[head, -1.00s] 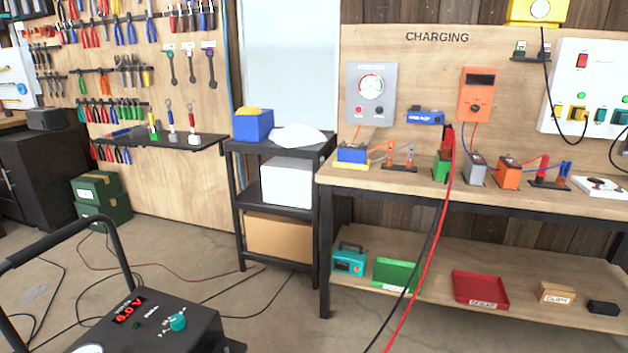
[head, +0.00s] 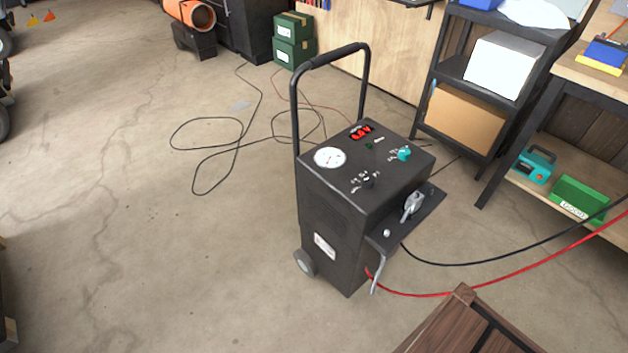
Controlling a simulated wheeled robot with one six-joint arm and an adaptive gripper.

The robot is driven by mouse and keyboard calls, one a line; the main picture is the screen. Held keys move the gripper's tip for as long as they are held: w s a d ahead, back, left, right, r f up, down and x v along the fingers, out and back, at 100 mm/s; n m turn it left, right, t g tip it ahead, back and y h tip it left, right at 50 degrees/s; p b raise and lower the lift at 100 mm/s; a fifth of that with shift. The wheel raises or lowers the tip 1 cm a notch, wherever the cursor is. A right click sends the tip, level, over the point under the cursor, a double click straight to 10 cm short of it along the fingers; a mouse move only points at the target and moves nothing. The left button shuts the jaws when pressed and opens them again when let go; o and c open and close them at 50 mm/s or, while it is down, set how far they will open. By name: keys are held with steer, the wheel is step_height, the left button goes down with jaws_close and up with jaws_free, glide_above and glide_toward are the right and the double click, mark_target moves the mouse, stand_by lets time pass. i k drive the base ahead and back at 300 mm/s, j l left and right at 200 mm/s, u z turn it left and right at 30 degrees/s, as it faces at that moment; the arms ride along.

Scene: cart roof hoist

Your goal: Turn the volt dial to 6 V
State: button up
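A black wheeled charger cart (head: 335,226) stands upright on the floor at the picture's middle. My gripper is not in view.
A grey clamp (head: 412,205) rests on the cart's side ledge. Black and red cables run from the cart to the right. A brown wooden piece (head: 465,325) stands at the lower right. A shelf unit and workbench stand right.

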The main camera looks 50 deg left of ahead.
mark_target(368, 182)
steer(key=k+j, duration=0.1)
steer(key=j, duration=0.45)
steer(key=k+j, duration=0.1)
steer(key=j, duration=1.75)
steer(key=i+j, duration=0.15)
steer(key=j, duration=1.4)
steer(key=l+z, duration=0.25)
steer(key=k+z, duration=0.1)
steer(key=z, duration=0.15)
steer(key=k+j+z, duration=0.1)
steer(key=z, duration=0.55)
